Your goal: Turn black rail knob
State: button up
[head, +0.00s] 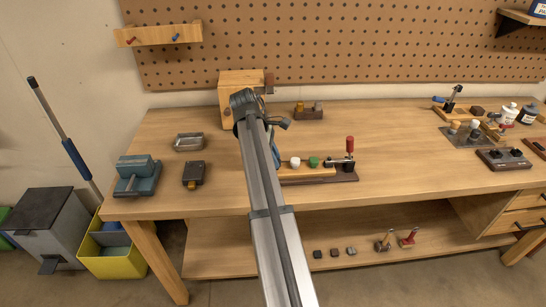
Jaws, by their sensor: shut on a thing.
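The wooden rail (308,173) lies on a dark base near the front middle of the workbench. A white knob (295,162) and a green knob (314,162) stand on it. A red-handled toggle clamp (349,152) is at its right end. My arm covers the rail's left end, and no black knob shows on the visible part. My gripper (275,157) points down at that left end, beside the white knob, mostly hidden behind my arm. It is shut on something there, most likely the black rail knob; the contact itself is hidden.
A wooden box (240,87) stands behind my wrist. A small block with knobs (309,111) is at the back. A blue vise (138,174), a metal tray (189,142) and a dark box (194,175) are left. Several fixtures crowd the right end. The bench between is clear.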

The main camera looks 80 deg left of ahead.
jog(key=shift+c, duration=1.2)
jog(key=m, duration=0.1)
jog(key=m+h, duration=0.1)
jog(key=m, duration=0.2)
jog(key=shift+a+g+h, duration=0.25)
jog(key=shift+g+h, duration=0.05)
jog(key=shift+w+m+g+h, duration=0.2)
jog(key=shift+m+g+h, duration=0.25)
jog(key=shift+m, duration=1.55)
jog(key=o, duration=1.1)
jog(key=shift+c, duration=0.2)
